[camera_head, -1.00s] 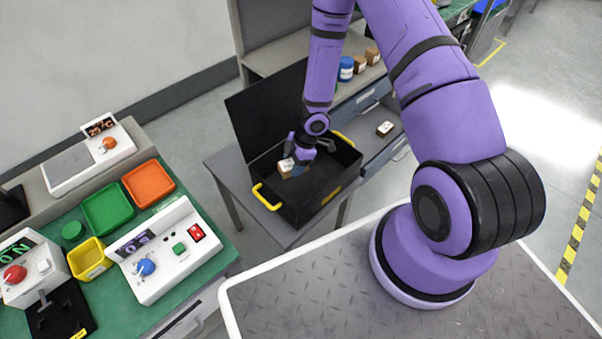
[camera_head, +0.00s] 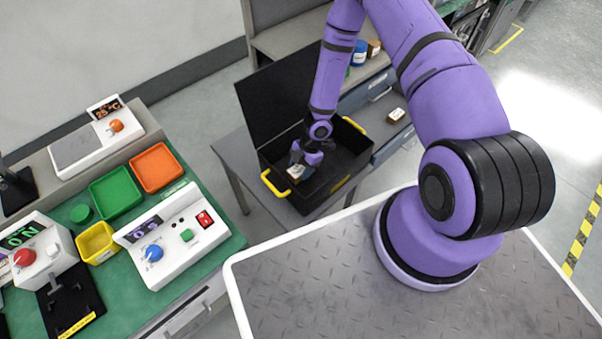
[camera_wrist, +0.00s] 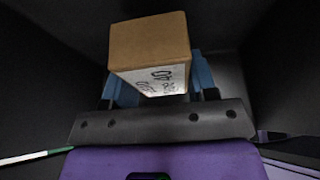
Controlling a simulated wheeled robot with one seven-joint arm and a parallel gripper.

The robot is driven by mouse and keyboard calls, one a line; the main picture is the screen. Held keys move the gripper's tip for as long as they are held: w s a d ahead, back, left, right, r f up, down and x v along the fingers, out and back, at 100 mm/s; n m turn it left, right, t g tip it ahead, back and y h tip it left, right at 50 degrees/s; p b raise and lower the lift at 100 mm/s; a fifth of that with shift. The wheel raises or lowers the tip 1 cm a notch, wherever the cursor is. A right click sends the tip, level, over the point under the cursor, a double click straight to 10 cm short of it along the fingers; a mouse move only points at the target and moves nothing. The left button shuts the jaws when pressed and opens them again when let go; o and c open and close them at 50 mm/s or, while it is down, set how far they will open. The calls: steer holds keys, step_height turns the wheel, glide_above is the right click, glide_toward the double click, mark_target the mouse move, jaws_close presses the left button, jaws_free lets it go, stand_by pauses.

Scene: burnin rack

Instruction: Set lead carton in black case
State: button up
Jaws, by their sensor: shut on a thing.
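The black case (camera_head: 316,200) stands open on a grey table, with its lid (camera_head: 270,98) up at the back and yellow handles on its sides. My gripper (camera_head: 299,168) is inside the case, pointing down near its left part. It is shut on a small brown carton (camera_head: 295,174) with a white label. In the wrist view the carton (camera_wrist: 150,42) sits between the blue fingertips (camera_wrist: 165,88), with dark case walls around it. I cannot tell whether the carton touches the case floor.
Another small labelled carton (camera_head: 396,115) lies on the grey surface right of the case. A blue jar (camera_head: 359,53) and a brown box (camera_head: 374,47) stand on the shelf behind. A green bench with trays (camera_head: 115,193) and control boxes is at left.

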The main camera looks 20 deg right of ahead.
mark_target(301, 173)
steer(key=shift+f, duration=1.7)
steer(key=shift+f, duration=0.1)
steer(key=o, duration=0.9)
steer(key=shift+o, duration=0.2)
